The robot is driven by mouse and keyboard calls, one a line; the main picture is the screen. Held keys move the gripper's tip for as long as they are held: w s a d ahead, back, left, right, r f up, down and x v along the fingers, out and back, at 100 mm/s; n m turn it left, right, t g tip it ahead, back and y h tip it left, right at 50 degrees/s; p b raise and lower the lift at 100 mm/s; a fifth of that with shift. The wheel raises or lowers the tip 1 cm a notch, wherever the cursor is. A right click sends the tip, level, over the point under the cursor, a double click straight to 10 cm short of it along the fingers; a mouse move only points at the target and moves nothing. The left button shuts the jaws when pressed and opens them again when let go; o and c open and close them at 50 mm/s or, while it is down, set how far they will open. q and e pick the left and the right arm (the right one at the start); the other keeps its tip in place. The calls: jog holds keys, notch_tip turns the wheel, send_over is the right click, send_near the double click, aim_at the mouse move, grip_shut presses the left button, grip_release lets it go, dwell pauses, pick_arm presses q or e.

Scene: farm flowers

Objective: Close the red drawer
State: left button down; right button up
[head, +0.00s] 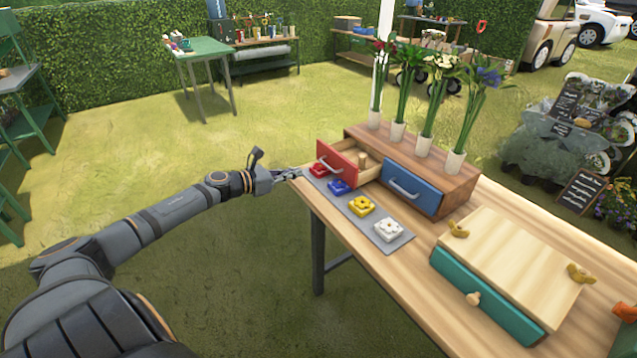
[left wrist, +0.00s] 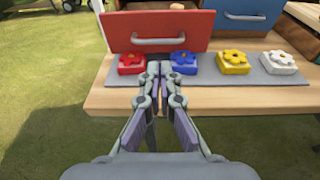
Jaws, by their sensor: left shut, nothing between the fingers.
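The red drawer (head: 336,162) is pulled out of the left side of a wooden drawer box (head: 458,184) on the table. Its silver handle (left wrist: 160,40) faces me in the left wrist view, and something wooden shows inside it. My left gripper (head: 297,173) is shut and empty at the table's left edge, in front of the drawer. In the left wrist view its fingertips (left wrist: 160,68) point at the red drawer front, just below the handle. Whether they touch it I cannot tell. My right gripper is not in view.
A blue drawer (head: 410,188) beside it is closed. A grey mat (head: 385,238) with red, blue, yellow and white flower blocks lies in front. Flower vases (head: 424,146) stand on top of the box. A box with a green drawer (head: 485,300) stands to the right.

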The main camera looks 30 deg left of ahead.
aim_at(327, 166)
pick_arm(q)
jog(key=b+x, duration=0.2)
jog(key=x, duration=0.2)
jog(key=shift+w+r+b, duration=0.15)
jog(key=shift+w+b, duration=0.2)
jog(key=shift+b, duration=0.05)
jog(key=x, duration=0.5)
jog(key=shift+s, duration=0.15)
jog(key=shift+f, duration=0.25)
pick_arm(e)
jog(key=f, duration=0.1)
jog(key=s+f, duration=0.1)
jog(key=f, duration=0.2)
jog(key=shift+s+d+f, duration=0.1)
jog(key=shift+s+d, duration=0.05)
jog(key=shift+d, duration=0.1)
